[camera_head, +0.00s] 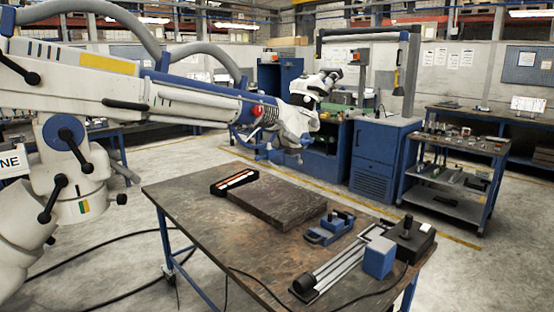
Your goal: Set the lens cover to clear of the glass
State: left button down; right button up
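A large white and blue microscope arm (180,92) reaches in from the left. Its head (292,122) hangs at the arm's right end, above and beyond the table, with eyepieces (328,80) pointing up to the right. A red knob (257,110) sits near the joint behind the head. The lens cover and the glass are too small or hidden to make out, so I cannot tell how the cover stands. Neither of my grippers shows in this view.
A worn worktable (190,205) stands in front. On it are a dark stone plate (280,200), a blue vise (330,228), a rail device (340,265) and a blue box (379,257). A tool cart (455,185) stands at the right. Cables lie on the floor at left.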

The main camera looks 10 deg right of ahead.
aim_at(300, 162)
jog(key=i+j+z, duration=0.1)
jog(key=i, duration=0.4)
jog(key=i+j+z, duration=0.15)
jog(key=i, duration=0.35)
jog(key=i+j+z, duration=0.1)
jog(key=i+j, duration=0.15)
jog(key=i, duration=0.2)
